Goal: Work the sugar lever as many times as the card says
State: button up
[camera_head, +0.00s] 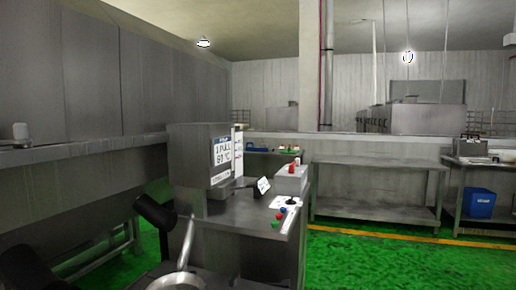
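A grey box-shaped machine (197,165) stands on a steel counter (232,206) in front of me. A panel (222,151) on its right side carries print that seems to read "1 PULL", with a second line like a temperature that is hard to read. A small tilted white card (263,186) stands to the right of the machine, its text too small to read. I cannot make out which part is the sugar lever. My gripper is not in view; dark and silver parts at the lower left look like my arm.
A light grey box (291,179) with a red-topped item sits at the counter's back right. Beyond are a steel table (375,164) and a blue bin (479,202). Green floor (375,262) is clear at right.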

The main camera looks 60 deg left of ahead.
aim_at(253, 185)
jog(key=i, duration=1.05)
jog(key=u, duration=3)
